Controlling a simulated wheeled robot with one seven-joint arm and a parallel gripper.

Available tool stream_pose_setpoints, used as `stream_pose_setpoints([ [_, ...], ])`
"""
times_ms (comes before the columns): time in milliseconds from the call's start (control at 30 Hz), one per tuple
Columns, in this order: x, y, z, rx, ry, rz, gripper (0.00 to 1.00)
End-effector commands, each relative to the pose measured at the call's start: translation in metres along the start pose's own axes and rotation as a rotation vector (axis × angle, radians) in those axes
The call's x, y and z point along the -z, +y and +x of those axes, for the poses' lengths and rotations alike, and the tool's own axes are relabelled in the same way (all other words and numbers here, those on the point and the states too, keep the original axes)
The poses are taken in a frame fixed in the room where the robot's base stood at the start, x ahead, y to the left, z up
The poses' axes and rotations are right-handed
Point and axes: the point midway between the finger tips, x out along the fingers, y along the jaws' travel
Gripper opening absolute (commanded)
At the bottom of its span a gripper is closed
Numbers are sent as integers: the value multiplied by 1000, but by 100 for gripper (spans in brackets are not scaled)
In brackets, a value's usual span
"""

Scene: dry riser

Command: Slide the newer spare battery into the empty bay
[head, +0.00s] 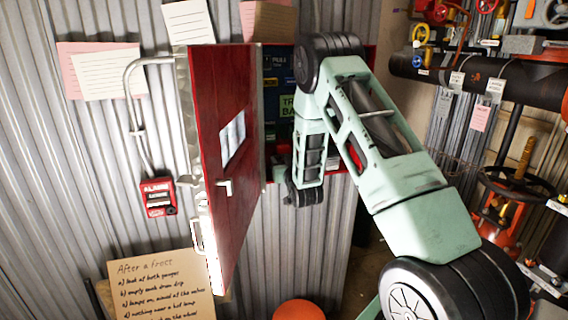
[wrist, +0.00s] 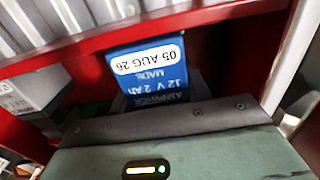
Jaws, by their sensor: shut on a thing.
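A blue battery (wrist: 150,90) shows in the wrist view, just beyond my gripper (wrist: 175,122). Its print is upside down: a white label reads 05 AUG 26, with MADE and 12 V 2 Ah beside it. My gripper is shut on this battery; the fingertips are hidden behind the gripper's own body. The battery is inside the red cabinet (wrist: 215,18), close to its red edge. In the head view the cabinet's red door (head: 225,130) stands open and my arm reaches in front of the opening. My gripper and the empty bay cannot be made out there.
A grey block with a pale label (wrist: 30,95) is at the left in the wrist view. A red alarm box (head: 158,197) is on the corrugated wall, left of the door. Dark pipes (head: 480,75) and valves fill the right side. A cardboard note (head: 160,285) stands below.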

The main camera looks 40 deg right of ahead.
Motion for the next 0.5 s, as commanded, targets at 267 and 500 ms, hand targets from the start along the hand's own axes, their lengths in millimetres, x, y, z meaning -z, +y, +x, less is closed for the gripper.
stream_pose_setpoints([
  [267, 2, 0, 7, 0, 7, 0, 0],
  [500, 2, 0, 12, 0, 6, 0, 0],
])
